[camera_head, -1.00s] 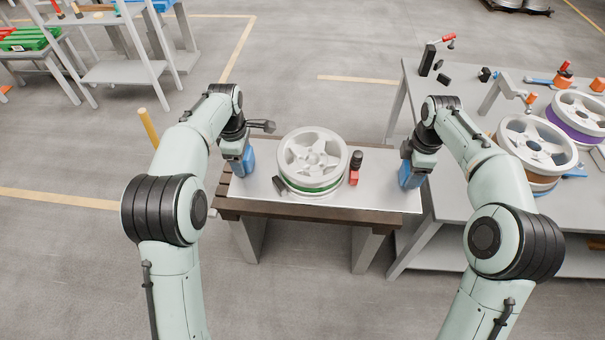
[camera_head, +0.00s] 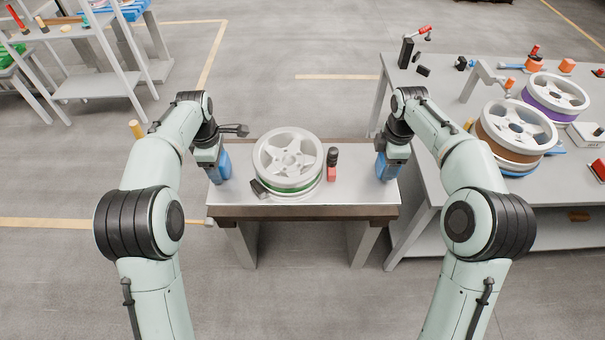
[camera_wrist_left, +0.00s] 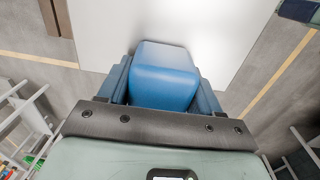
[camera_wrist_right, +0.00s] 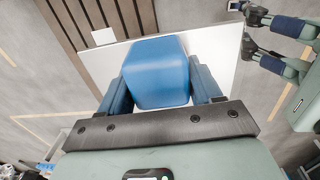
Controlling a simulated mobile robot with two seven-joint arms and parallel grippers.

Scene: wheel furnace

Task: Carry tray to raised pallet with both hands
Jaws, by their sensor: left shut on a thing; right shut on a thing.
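The tray (camera_head: 355,188) is a flat silvery sheet with a blue block handle at each end. My left gripper (camera_head: 216,166) is shut on the left handle (camera_wrist_left: 164,75), and my right gripper (camera_head: 389,166) is shut on the right handle (camera_wrist_right: 158,72). A pale spoked wheel (camera_head: 287,158) with a green band lies flat on the tray. A small red-and-black item (camera_head: 332,165) stands right of it. The raised pallet (camera_head: 300,212), dark brown and slatted, is beneath the tray; its slats also show in the right wrist view (camera_wrist_right: 92,20). I cannot tell whether tray and pallet touch.
A grey workbench (camera_head: 440,170) stands close on the right, with an orange-brown banded wheel (camera_head: 517,130), a purple-banded wheel (camera_head: 556,95) and tools. A shelf rack (camera_head: 85,85) is at the back left. Open floor lies behind and left of the pallet.

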